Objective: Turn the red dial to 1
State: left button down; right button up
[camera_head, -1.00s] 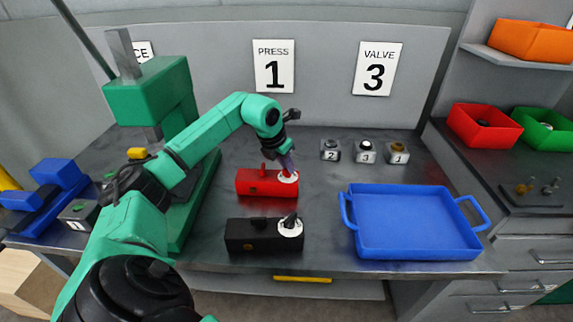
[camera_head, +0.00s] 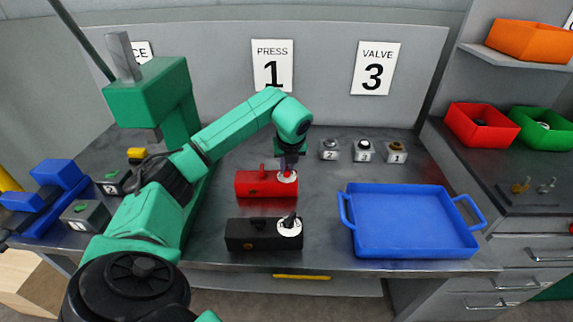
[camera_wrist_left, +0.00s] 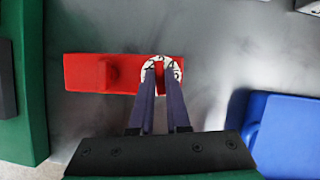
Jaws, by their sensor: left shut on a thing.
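The red box (camera_head: 262,184) with a white dial disc (camera_head: 287,177) at its right end stands on the grey bench. The red box also shows in the left wrist view (camera_wrist_left: 95,73), with the white numbered disc (camera_wrist_left: 176,75) at its right end. My left gripper (camera_head: 287,168) points down over this disc and is shut on the dial's knob. In the left wrist view its two fingers (camera_wrist_left: 160,72) reach the disc from below and hide most of the knob. The number at the pointer cannot be read. My right gripper is not in view.
A black box (camera_head: 250,234) with its own white dial stands in front of the red box. A blue tray (camera_head: 410,225) lies to the right. Several small numbered button blocks (camera_head: 363,151) stand behind it. A green press (camera_head: 150,105) rises at the left. Signs read PRESS 1 and VALVE 3.

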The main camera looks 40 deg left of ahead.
pick_arm(q)
jog(key=n+g, duration=0.1)
jog(key=n, duration=0.3)
jog(key=shift+w+d+y, duration=0.1)
jog(key=shift+y, duration=0.3)
dwell(0.9)
jog(key=c, duration=0.9)
grip_release()
jog(key=shift+r, duration=0.1)
jog(key=shift+d+r, duration=0.15)
jog(key=shift+r, duration=0.15)
jog(key=p+v, duration=0.2)
jog(key=v, duration=1.2)
jog(key=shift+w, duration=0.1)
